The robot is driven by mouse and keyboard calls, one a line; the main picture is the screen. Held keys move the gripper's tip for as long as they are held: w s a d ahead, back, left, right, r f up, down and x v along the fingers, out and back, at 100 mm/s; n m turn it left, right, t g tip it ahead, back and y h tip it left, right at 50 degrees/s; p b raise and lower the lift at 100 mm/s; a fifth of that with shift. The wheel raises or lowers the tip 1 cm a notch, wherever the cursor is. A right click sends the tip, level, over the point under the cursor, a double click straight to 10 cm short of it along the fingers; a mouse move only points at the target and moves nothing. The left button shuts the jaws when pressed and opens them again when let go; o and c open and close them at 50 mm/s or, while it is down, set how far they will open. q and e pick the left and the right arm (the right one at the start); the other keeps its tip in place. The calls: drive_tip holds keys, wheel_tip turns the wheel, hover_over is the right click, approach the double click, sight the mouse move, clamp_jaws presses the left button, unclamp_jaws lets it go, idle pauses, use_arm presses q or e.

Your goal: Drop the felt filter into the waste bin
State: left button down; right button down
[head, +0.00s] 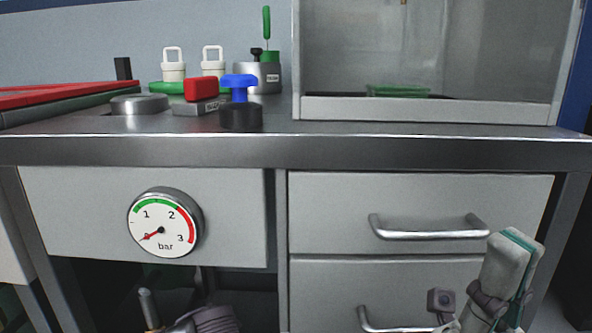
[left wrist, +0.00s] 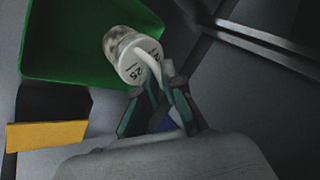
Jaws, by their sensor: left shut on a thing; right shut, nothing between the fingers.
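In the left wrist view my left gripper (left wrist: 160,95) is shut on the pale loop handle of a white cylinder marked 25, the felt filter (left wrist: 124,48). The filter hangs tilted, with its far end over the green waste bin (left wrist: 50,68). I cannot tell how deep it is relative to the bin's rim. My right gripper (head: 515,255) is shut and empty in front of the drawers at the lower right.
On the bench (head: 350,150) stand two white handled parts (head: 173,70), a red block (head: 201,88), a blue-handled part (head: 239,88) and a grey pot (head: 265,77). A gauge (head: 163,225) is on the front. A yellow strip (left wrist: 46,135) lies beside the bin.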

use_arm(q)
drive_tip(key=c, duration=1.2)
unclamp_jaws()
drive_tip(key=shift+r, duration=0.1)
wheel_tip(320, 180, up, 10)
drive_tip(key=shift+f, duration=0.1)
